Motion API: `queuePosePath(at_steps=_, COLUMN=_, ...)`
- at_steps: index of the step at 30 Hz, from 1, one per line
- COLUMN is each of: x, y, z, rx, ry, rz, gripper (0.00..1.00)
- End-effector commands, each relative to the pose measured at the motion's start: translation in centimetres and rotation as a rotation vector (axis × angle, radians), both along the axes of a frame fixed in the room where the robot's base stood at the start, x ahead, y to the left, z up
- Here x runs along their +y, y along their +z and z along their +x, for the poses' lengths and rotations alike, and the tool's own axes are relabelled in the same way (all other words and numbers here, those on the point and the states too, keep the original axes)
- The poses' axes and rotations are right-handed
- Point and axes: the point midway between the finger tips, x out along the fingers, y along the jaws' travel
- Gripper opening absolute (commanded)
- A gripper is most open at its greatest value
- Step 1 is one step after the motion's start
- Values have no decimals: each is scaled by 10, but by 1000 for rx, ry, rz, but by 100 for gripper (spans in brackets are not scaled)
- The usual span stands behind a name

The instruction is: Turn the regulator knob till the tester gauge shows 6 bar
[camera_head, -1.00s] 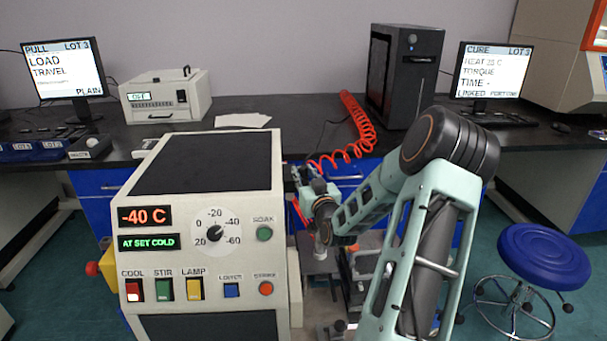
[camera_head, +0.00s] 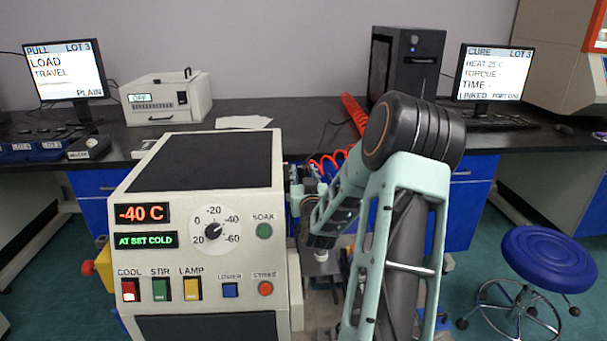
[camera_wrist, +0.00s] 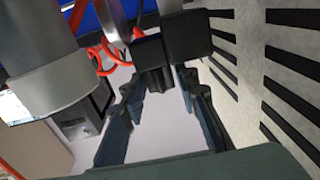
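I cannot pick out the regulator knob or the tester gauge for certain in either view. My gripper (camera_wrist: 167,48) shows in the wrist view with its two black fingertips close together and no clear gap or held thing between them. A grey metal cylinder (camera_wrist: 50,60) stands close to the left of the fingertips, and more grey metal parts lie just beyond them. In the head view my arm hides most of the place behind the cold cabinet (camera_head: 205,160), where my gripper works.
The cabinet's slotted light side wall (camera_wrist: 265,70) is close on the right in the wrist view. A red coiled hose (camera_head: 352,112) runs down from the bench (camera_head: 290,108) near a black computer tower (camera_head: 405,62). A blue stool (camera_head: 545,255) stands at the right.

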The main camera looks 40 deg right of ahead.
Motion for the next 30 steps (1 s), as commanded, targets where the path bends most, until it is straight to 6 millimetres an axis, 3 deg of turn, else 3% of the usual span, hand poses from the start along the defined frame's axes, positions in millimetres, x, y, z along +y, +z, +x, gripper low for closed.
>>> queuePosePath(at_steps=3, x=0, y=0, z=0, rx=0, ry=0, rz=0, gripper=42)
queuePosePath(at_steps=14, x=3, y=0, z=-4, rx=1, ry=1, rz=0, gripper=42)
queuePosePath(at_steps=30, x=48, y=0, z=-84, rx=1, ry=0, rz=-2, gripper=42)
